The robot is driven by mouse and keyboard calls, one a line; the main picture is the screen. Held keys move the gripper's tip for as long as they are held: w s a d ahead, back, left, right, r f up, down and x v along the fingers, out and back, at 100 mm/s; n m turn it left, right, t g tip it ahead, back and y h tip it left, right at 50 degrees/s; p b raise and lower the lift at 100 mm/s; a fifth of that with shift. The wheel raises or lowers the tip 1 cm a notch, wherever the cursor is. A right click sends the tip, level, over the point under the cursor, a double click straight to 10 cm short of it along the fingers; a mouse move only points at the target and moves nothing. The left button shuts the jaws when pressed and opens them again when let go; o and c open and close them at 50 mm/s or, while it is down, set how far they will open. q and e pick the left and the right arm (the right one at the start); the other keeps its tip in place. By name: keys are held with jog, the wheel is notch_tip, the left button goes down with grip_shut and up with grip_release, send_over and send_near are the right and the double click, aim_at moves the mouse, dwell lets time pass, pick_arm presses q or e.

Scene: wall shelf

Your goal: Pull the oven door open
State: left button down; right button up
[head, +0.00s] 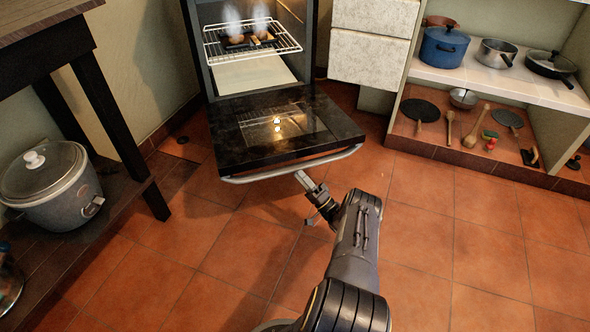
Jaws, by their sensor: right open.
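The oven (197,48) stands at the top centre with its door (284,130) folded down, about level, its dark inner side facing up. The curved metal handle (256,176) runs along the door's front edge. My right gripper (303,178) is at the right part of the handle, just below the door edge; it is open, and its fingertips are partly hidden by the handle. I cannot tell if it touches the handle. Inside the oven, a dark tray with steaming food (250,40) sits on a wire rack (288,45). My left gripper is out of view.
A dark table (97,105) with a rice cooker (50,175) on its lower shelf stands at the left. A drawer cabinet (370,60) and a shelf (480,84) with pots and utensils stand at the right. The tiled floor (450,230) in front is clear.

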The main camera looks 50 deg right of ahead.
jog(key=v, duration=0.2)
jog(key=shift+s+f, duration=0.2)
jog(key=shift+s, duration=0.1)
dwell(0.4)
